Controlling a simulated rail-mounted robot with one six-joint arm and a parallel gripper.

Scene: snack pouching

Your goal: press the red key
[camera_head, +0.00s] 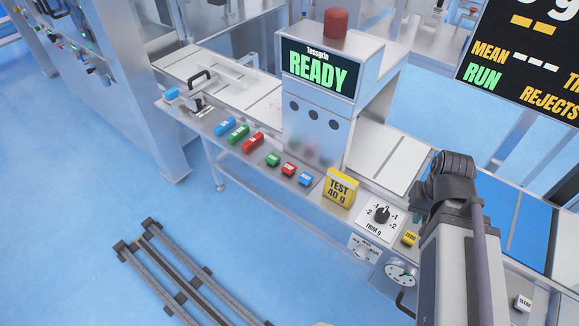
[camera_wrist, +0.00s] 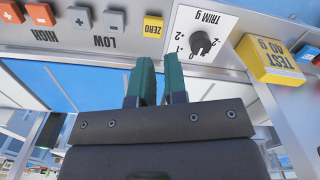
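In the head view, a row of keys runs along the machine's front edge. A long red key (camera_head: 252,142) lies beside a long green one and a long blue one. A smaller red key (camera_head: 289,169) sits between a small green key (camera_head: 272,159) and a small blue key (camera_head: 305,178). The lettering on them is too small to read. My gripper (camera_wrist: 160,68) shows in the wrist view, its two green fingers close together with nothing held. It is near the panel with the trim knob, to the right of both red keys. No red key of that row shows in the wrist view.
A yellow TEST 40 g block (camera_head: 340,189), a trim knob (camera_head: 381,214) and a yellow ZERO key (camera_head: 410,237) lie between the keys and my arm. The READY display housing (camera_head: 315,115) stands behind the keys. Orange and grey buttons (camera_wrist: 80,17) show in the wrist view.

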